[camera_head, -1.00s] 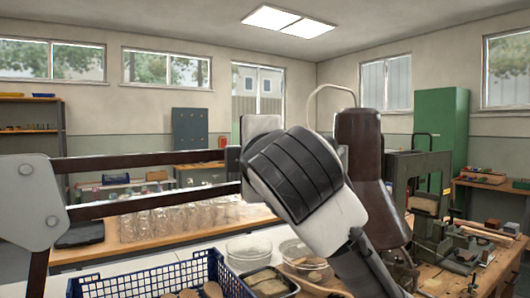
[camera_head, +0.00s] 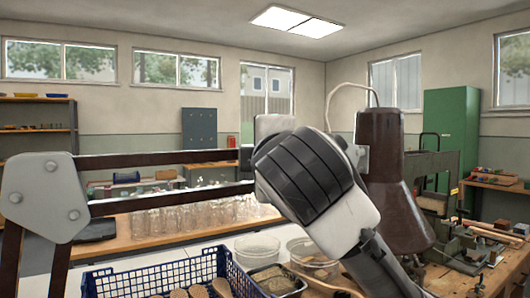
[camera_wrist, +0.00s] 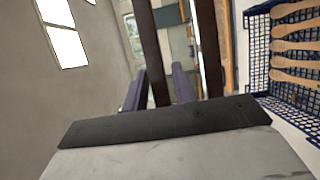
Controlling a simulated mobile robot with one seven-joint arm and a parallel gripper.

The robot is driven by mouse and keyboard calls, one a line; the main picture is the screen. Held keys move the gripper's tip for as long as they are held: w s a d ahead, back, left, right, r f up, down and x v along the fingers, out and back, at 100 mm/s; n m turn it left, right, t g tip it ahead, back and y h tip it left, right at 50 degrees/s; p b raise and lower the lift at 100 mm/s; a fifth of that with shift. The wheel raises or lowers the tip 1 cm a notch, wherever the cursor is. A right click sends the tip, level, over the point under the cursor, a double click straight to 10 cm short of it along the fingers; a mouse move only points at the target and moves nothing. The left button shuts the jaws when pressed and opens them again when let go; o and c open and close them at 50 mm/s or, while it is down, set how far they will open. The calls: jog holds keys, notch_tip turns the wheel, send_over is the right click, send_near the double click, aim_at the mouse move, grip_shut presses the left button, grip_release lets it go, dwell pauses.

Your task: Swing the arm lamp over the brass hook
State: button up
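The arm lamp has a dark brown shade (camera_head: 398,190), a hinge plate (camera_head: 45,195) at the left and two dark parallel bars (camera_head: 165,161) between. In the head view my own wrist covers the shade's left side, and my gripper's fingers are hidden. In the wrist view the two purple-grey fingers of my gripper (camera_wrist: 159,88) stand on either side of one dark bar (camera_wrist: 149,45). The second bar (camera_wrist: 208,45) runs right of the right finger. I cannot tell whether the fingers press on the bar. I cannot make out a brass hook; a pale curved wire (camera_head: 350,85) rises behind the shade.
A blue basket (camera_head: 135,280) with wooden brush pieces stands below the lamp arm. Clear dishes (camera_head: 257,247) sit right of it. A green-grey machine (camera_head: 430,185) stands on the bench behind the shade. A table with clear glassware (camera_head: 180,213) is further back.

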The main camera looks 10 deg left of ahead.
jog(key=shift+o, duration=0.8)
jog(key=b+v, duration=0.3)
jog(key=v, duration=1.1)
